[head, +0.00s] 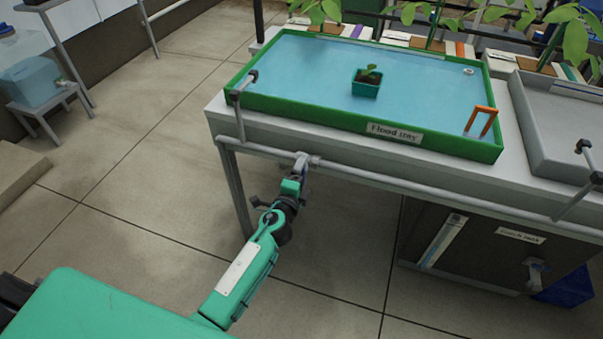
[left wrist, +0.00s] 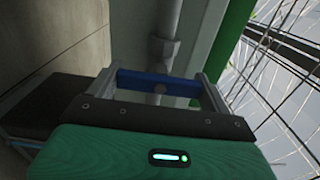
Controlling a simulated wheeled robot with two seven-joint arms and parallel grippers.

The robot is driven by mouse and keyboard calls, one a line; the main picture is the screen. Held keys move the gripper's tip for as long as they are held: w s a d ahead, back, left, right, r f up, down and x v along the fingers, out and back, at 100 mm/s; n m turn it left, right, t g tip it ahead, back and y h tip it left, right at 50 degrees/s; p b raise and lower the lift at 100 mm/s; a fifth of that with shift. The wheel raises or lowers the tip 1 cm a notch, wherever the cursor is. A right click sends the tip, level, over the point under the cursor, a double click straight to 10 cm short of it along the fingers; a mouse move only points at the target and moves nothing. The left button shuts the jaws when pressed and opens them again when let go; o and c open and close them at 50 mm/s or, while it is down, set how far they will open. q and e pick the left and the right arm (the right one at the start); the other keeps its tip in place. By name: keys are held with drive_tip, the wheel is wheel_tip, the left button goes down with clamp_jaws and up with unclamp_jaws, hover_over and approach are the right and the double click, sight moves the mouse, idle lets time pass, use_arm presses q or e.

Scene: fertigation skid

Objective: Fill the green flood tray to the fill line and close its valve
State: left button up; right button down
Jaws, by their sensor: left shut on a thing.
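The green flood tray (head: 265,108), labelled "Flood tray", stands on the bench with light blue water (head: 300,72) spread across its floor. A small teal pot with a seedling (head: 366,84) stands in the water. An orange bracket (head: 482,121) is at its right end. I cannot make out the fill line. My left gripper (head: 299,166) is at the pipe below the tray's front edge. In the left wrist view, its fingers are shut on a blue valve handle (left wrist: 160,84), in front of a grey pipe fitting (left wrist: 164,50). The handle is hidden in the head view. My right gripper is not in view.
A dark tank (head: 475,245) with a tap (head: 535,272) is under the bench. A blue container (head: 32,82) sits on a stool at the left.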

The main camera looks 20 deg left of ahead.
use_arm(q)
drive_tip(key=o, duration=0.9)
drive_tip(key=s+b, duration=0.1)
drive_tip(key=s, duration=1.3)
drive_tip(key=shift+a, duration=0.2)
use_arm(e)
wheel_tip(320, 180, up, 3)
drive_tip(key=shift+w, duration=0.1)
